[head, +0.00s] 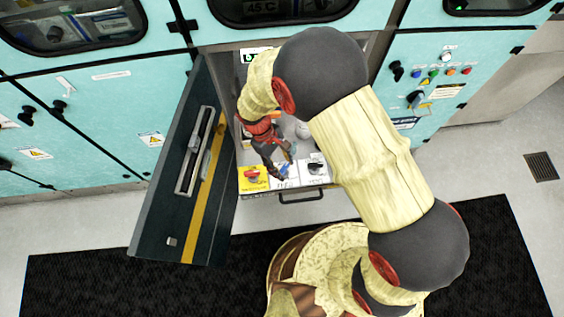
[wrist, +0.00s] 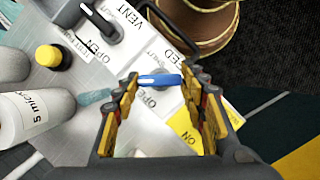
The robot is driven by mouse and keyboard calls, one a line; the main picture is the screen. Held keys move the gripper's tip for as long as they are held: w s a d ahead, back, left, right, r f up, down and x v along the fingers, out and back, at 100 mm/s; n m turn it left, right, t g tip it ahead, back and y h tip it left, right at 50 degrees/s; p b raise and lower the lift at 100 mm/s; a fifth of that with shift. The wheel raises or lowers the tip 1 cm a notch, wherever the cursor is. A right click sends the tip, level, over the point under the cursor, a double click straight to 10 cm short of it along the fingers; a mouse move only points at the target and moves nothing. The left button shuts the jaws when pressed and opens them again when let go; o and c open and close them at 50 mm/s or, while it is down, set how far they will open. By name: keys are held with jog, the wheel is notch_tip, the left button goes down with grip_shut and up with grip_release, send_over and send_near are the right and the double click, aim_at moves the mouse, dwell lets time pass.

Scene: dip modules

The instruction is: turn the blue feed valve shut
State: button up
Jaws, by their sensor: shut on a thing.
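The blue feed valve handle (wrist: 165,79) has a pale mark at its left end in the wrist view. It sits on a white plate (wrist: 153,108) lettered FEED and OPEN, with some lettering covered by my fingers. My gripper (wrist: 163,88) has one finger at each end of the handle and is shut on it. In the head view my gripper (head: 280,160) reaches down into the open cabinet bay, over the middle of three plates. A little blue (head: 284,169) shows there by the fingertips. The handle's exact angle is hard to read.
The vent plate's black knob (wrist: 100,20) is close beside. A yellow plate with a red knob (head: 253,176) lies on the other side. A yellow-capped bottle (wrist: 53,57) and a white "5 micron" cylinder (wrist: 35,117) stand near. A dark open door (head: 178,180) bounds the left.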

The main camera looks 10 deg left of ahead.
jog(key=m+p, duration=0.1)
jog(key=m, duration=0.1)
jog(key=m+g+y+p, duration=0.1)
jog(key=m, duration=0.1)
jog(key=shift+w+d+r+m, duration=0.1)
jog(key=shift+r+m, duration=0.05)
jog(key=shift+m, duration=0.15)
jog(key=shift+d+m+g+y+p, duration=0.1)
jog(key=shift+m+g+y+p, duration=0.35)
jog(key=shift+m, duration=0.7)
jog(key=shift+m+g+y+p, duration=0.15)
jog(key=shift+m+y+p, duration=0.3)
jog(key=shift+m+p, duration=0.55)
jog(key=shift+m, duration=0.25)
jog(key=o, duration=1.1)
jog(key=shift+c, duration=0.2)
jog(key=shift+o, duration=0.6)
jog(key=v, duration=1.1)
jog(key=shift+w+r, duration=0.25)
jog(key=shift+r, duration=0.1)
